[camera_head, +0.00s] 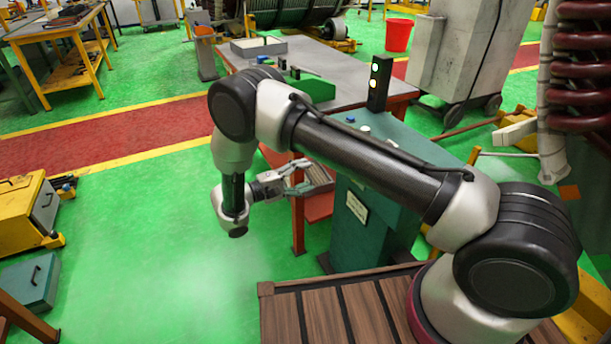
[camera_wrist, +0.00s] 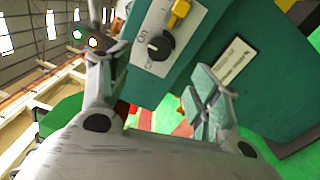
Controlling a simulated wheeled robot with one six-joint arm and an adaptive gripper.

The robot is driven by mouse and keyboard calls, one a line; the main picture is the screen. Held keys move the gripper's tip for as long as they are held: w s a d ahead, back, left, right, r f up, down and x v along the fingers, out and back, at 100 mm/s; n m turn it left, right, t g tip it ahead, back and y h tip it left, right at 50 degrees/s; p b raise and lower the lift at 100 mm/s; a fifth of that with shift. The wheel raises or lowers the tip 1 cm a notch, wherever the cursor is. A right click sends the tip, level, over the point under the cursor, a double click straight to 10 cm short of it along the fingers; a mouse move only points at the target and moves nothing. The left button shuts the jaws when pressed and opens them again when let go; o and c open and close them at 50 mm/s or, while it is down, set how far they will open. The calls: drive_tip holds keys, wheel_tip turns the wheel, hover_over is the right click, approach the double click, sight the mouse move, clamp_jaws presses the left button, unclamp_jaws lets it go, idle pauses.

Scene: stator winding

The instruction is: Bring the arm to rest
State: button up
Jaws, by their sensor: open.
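My gripper (camera_head: 309,176) is in the middle of the head view, below my raised, bent arm, with its fingers pointing right toward a green control cabinet (camera_head: 362,240). The fingers are spread apart with nothing held between them. In the wrist view my gripper (camera_wrist: 158,75) also shows open, with one finger at the left and one at the right. The cabinet's grey panel with a black On knob (camera_wrist: 160,46) and a yellow switch (camera_wrist: 181,8) lies beyond the fingers. I cannot tell how far the fingertips are from the cabinet.
A grey-topped table (camera_head: 340,68) with a light tray (camera_head: 258,47) and a green part stands behind the arm. A black signal post (camera_head: 380,82) with lit lamps stands by the cabinet. A yellow cabinet (camera_head: 22,215) is at left. The green floor (camera_head: 150,240) left of the gripper is clear.

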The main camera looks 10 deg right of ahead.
drive_tip(key=s+d+f+n+g+y, duration=0.1)
drive_tip(key=s+d+n+g+y, duration=0.25)
drive_tip(key=s+d+g, duration=0.35)
drive_tip(key=s+d+r+m+t+y, duration=0.2)
drive_tip(key=s+d+r, duration=0.4)
drive_tip(key=r, duration=0.5)
drive_tip(key=s+d+r+m+t+y, duration=0.2)
drive_tip(key=s+d+r+m+y, duration=0.2)
drive_tip(key=s+r, duration=0.5)
drive_tip(key=s+d+r+m+t+y, duration=0.1)
drive_tip(key=s+d+r+m+y, duration=0.2)
drive_tip(key=s+d+r+y, duration=0.4)
wheel_tip(320, 180, up, 8)
drive_tip(key=shift+s+d+r+t+y, duration=0.1)
drive_tip(key=shift+s+d+t+y, duration=0.35)
drive_tip(key=shift+d, duration=0.55)
drive_tip(key=shift+m, duration=0.25)
